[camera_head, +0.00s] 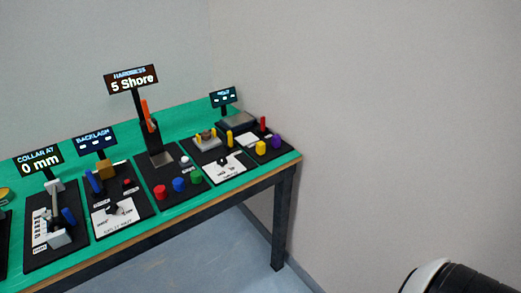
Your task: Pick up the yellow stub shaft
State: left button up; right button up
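Several yellow pieces show at the right end of the green table, and I cannot tell for sure which one is the stub shaft. A slim upright yellow cylinder (229,138) stands beside a grey fixture (207,142). A thicker, shorter yellow cylinder (260,148) stands on the black mat (272,153) near the right corner, beside a purple cylinder (277,142). The fixture has small yellow parts. Neither gripper is in view. A black and white part of my own body shows at the bottom right.
The green table (185,213) carries black station mats and several signs. An orange-armed hardness stand (149,118) rises mid-table. Red (160,192), blue (179,184) and green (196,177) cylinders stand before it. A slim red cylinder (263,123) stands near the scale (237,122). Walls close the back and right.

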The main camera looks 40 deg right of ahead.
aim_at(260, 145)
jog(key=i, duration=0.2)
jog(key=i+j+z, duration=0.1)
jog(key=i+z, duration=0.3)
jog(key=i+j+z, duration=0.35)
jog(key=i+l, duration=0.1)
